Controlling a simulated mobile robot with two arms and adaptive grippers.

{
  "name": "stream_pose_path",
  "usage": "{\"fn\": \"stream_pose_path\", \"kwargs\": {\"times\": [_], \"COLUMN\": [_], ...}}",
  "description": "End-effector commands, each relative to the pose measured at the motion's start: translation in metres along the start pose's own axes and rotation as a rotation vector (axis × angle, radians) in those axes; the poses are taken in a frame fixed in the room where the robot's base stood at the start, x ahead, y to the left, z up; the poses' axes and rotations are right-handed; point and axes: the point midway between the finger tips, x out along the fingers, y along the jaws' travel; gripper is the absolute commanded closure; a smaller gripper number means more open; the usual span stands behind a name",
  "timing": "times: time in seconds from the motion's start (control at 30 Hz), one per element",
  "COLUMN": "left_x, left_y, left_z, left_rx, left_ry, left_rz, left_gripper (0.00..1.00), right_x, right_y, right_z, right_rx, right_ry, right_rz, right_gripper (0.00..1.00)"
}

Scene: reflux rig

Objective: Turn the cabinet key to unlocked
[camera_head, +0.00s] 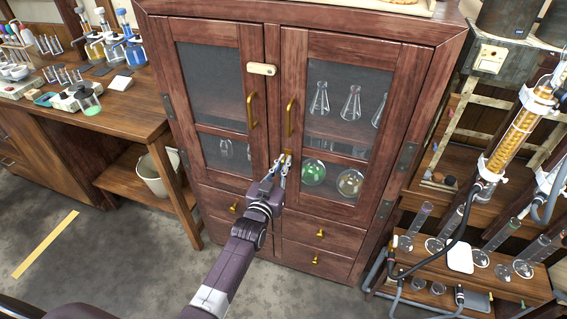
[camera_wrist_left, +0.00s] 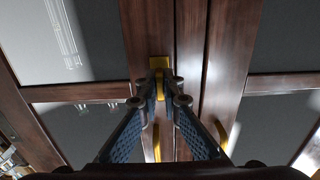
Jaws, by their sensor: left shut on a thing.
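The dark red wooden cabinet (camera_head: 260,151) stands in front of me with both glazed doors closed. A brass key (camera_head: 287,158) sits low at the seam where the two doors meet. My left gripper (camera_head: 279,172) reaches up to it from below. My right gripper is not in view.
Brass door handles (camera_head: 251,110) rise just above the key. A cream latch piece (camera_head: 262,69) is higher up. Drawers with small knobs (camera_head: 320,233) lie below. A wooden bench (camera_head: 122,113) stands left and a glassware rig (camera_head: 512,130) right. The floor before the bench is open.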

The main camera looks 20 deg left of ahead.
Motion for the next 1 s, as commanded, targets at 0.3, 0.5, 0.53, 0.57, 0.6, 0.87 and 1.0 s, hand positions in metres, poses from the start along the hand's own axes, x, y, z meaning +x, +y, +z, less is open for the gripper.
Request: {"fn": "stream_pose_path", "kwargs": {"times": [0.3, 0.5, 0.53, 0.57, 0.6, 0.87, 1.0], "left_x": [-0.0001, -0.0001, -0.0001, -0.0001, -0.0001, -0.0001, -0.0014], "left_y": [0.0002, 0.0002, 0.0002, 0.0002, 0.0002, 0.0001, 0.0001], "left_z": [0.0009, 0.0009, 0.0009, 0.0009, 0.0008, 0.0004, 0.0005], "left_rx": [-0.022, -0.022, -0.022, -0.022, -0.022, -0.020, -0.019], "left_ry": [-0.002, -0.002, -0.002, -0.002, -0.002, -0.001, -0.001], "left_rz": [0.000, 0.000, 0.000, 0.000, 0.000, 0.000, 0.000], "left_gripper": [1.00, 1.00, 0.93, 0.90, 0.86, 0.76, 0.76], "right_x": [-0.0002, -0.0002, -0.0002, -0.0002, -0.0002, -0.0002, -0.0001], "right_y": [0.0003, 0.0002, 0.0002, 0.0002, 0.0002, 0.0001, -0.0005], "right_z": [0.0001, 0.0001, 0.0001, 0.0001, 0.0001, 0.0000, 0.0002], "right_rx": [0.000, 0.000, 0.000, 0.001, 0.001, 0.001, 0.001], "right_ry": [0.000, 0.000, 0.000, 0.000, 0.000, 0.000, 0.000], "right_rz": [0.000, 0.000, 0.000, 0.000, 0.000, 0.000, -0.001], "right_gripper": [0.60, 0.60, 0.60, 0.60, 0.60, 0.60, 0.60]}}
